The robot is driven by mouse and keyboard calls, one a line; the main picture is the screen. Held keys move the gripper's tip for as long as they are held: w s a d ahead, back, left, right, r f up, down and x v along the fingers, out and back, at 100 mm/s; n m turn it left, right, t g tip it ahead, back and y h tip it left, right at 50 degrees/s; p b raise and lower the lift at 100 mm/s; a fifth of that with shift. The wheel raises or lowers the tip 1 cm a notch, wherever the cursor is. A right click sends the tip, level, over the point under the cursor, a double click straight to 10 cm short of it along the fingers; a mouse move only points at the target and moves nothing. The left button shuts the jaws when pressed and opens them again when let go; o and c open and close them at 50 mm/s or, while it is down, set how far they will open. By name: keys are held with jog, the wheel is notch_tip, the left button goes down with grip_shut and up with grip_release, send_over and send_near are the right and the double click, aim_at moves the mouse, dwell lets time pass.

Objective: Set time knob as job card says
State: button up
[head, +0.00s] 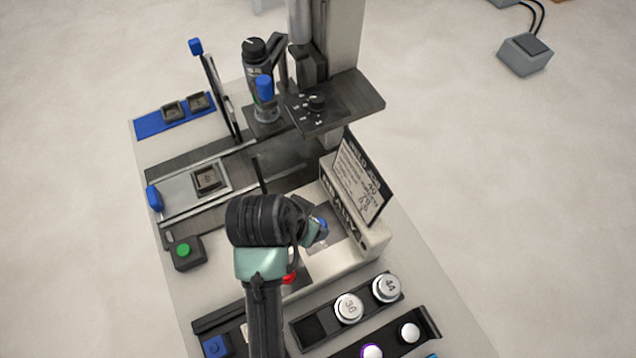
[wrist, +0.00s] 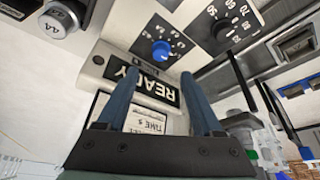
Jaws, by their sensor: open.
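I cannot read which is the time knob. My gripper (wrist: 160,78) is open and empty, apart from both knobs, its fingers over the READY sign (wrist: 155,87). In the head view my gripper (head: 311,228) is over the white box, largely hiding its panel; a blue spot (head: 322,223) there is probably the blue knob. The job card (head: 362,180) stands behind, reading WELD JOB; its smaller lines are blurred.
The welder's column (head: 340,60) and dark shelf (head: 345,103) stand behind the box. A green button (head: 183,251) is at left. A red button (head: 289,278) shows beside my arm. White round electrode pieces (head: 386,288) sit in a black rack at front right.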

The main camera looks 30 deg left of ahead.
jog(key=x, duration=1)
jog(key=shift+p, duration=0.4)
jog(key=shift+r, duration=0.1)
grip_shut()
